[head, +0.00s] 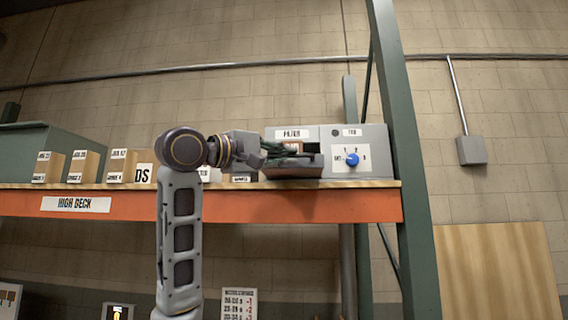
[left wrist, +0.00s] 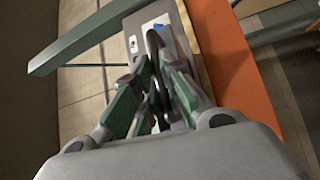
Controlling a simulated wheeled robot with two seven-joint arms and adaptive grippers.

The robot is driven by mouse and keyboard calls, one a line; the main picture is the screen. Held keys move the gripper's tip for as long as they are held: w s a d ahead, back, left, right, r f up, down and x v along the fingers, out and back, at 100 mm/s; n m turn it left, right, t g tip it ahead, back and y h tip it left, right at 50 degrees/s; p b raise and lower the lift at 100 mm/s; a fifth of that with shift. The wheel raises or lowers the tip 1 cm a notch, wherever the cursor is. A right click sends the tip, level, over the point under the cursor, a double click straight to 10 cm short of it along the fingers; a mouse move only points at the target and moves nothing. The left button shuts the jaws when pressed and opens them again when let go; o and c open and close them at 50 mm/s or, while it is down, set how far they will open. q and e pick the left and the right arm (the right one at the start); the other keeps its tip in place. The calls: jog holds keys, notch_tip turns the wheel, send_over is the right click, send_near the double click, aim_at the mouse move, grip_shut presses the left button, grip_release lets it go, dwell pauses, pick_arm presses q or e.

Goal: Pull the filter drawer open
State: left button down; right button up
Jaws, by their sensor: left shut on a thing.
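The grey filter unit (head: 308,133), with a white label reading FILTER, stands at the right end of the high shelf. Its dark opening and a brownish drawer part (head: 292,172) show low on its front, partly hidden by my gripper. My left gripper (head: 287,153) reaches in from the left across this front. In the left wrist view, its green-grey fingers (left wrist: 158,75) are closed around a dark curved bar, which looks like the drawer handle (left wrist: 154,42). The fingers hide most of the drawer, so how far it stands out cannot be told. My right gripper is not in view.
Small labelled boxes (head: 83,166) line the shelf at left. The orange shelf beam (head: 300,206) runs below.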

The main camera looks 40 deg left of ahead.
pick_arm(q)
jog(key=shift+w, duration=0.15)
jog(key=c, duration=1.5)
grip_release()
jog(key=shift+a, duration=0.1)
jog(key=shift+v, duration=6)
jog(key=shift+w+f, duration=0.1)
